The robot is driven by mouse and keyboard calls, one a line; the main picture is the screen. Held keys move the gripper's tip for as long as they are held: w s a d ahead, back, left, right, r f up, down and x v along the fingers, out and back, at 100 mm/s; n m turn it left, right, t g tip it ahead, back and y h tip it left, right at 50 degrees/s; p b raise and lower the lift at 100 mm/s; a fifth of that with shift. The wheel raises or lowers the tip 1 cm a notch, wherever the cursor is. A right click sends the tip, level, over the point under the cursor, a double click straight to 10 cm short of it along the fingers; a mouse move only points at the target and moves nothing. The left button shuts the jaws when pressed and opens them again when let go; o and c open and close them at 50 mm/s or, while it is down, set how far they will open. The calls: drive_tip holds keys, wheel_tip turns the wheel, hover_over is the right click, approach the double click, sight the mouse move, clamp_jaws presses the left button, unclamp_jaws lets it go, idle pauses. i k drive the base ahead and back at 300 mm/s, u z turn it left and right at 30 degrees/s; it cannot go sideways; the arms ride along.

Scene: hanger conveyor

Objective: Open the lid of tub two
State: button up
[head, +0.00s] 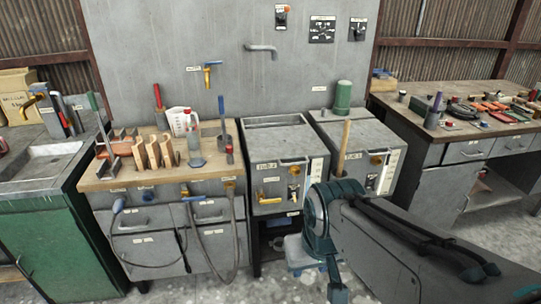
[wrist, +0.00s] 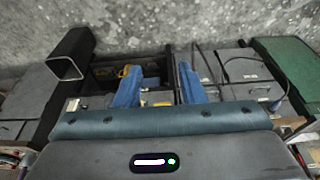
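Two grey tubs stand side by side in the head view, a left tub (head: 311,147) and a right tub (head: 368,132). Each has a small front label, too small to read surely, so I cannot tell which is tub two. The left tub's top shows a rectangular recessed panel (head: 272,120); I cannot tell whether it is a lid. A green cylinder (head: 343,96) stands at the back of the right tub, and a wooden handle (head: 346,134) rises at its front. My gripper (wrist: 158,70) has two blue fingers apart, with nothing held between them. It is low, in front of the tubs.
A wooden-topped bench (head: 118,179) with tools stands left of the tubs, with hoses hanging at its front. A cluttered grey workbench (head: 460,130) is at right. A green cabinet (head: 45,240) stands far left. Open floor lies in front.

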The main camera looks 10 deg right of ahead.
sight(265, 144)
drive_tip(key=k, duration=0.65)
drive_tip(key=u, duration=0.3)
drive_tip(key=i, duration=1.55)
drive_tip(key=z, duration=0.35)
